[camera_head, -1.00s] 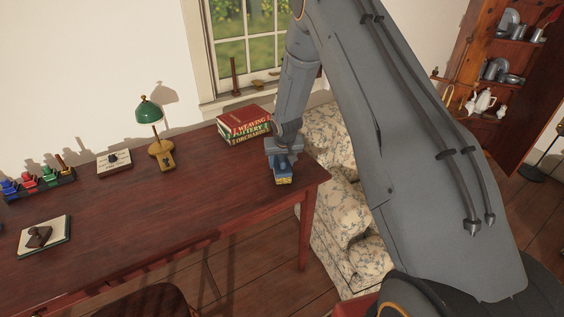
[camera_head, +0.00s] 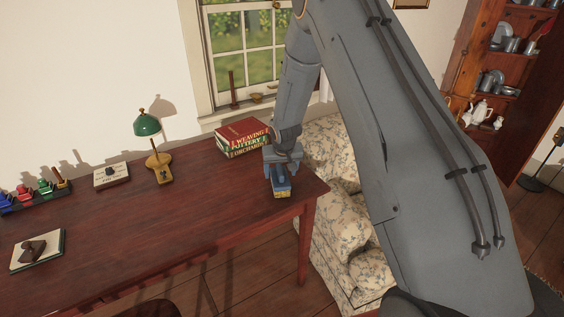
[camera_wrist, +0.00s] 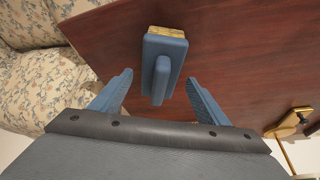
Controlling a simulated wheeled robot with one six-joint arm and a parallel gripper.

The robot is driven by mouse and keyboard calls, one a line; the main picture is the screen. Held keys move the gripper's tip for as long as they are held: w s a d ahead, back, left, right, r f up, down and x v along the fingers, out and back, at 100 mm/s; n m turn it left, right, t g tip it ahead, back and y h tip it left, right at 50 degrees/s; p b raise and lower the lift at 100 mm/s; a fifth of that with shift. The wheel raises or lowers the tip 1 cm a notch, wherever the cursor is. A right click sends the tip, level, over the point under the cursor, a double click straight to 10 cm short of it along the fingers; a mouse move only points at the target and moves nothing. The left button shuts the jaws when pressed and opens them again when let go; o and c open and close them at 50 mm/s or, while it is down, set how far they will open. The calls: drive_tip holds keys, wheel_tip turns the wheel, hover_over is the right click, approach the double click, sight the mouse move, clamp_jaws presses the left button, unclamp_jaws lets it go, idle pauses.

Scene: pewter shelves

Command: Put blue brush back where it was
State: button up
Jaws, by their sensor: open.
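The blue brush (camera_head: 282,187) rests on the dark red-brown desk (camera_head: 190,215) near its right end, beside the stack of books. In the wrist view the blue brush (camera_wrist: 165,58) lies bristle edge away, with its raised handle toward me and tan bristles at the far end. My gripper (camera_head: 283,168) is just above and behind the brush. In the wrist view my gripper (camera_wrist: 158,88) is open, one finger on each side of the brush handle, with gaps between fingers and handle.
A stack of books (camera_head: 242,138) stands close to the left of my gripper. A green lamp (camera_head: 147,125), a small card block (camera_head: 111,175), a rack of ink bottles (camera_head: 37,198) and a notebook (camera_head: 50,250) stand farther left. A floral sofa (camera_head: 340,215) is right of the desk. The desk's middle is clear.

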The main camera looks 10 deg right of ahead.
drive_tip(key=b+v, duration=0.2)
drive_tip(key=v, duration=0.7)
drive_tip(key=s+r+g, duration=0.1)
drive_tip(key=s+r, duration=0.2)
drive_tip(key=s, duration=1.2)
drive_tip(key=s+r+g, duration=0.2)
drive_tip(key=s+r, duration=0.2)
drive_tip(key=s, duration=1.2)
drive_tip(key=shift+d+n, duration=0.2)
drive_tip(key=shift+n, duration=0.2)
drive_tip(key=shift+w, duration=0.1)
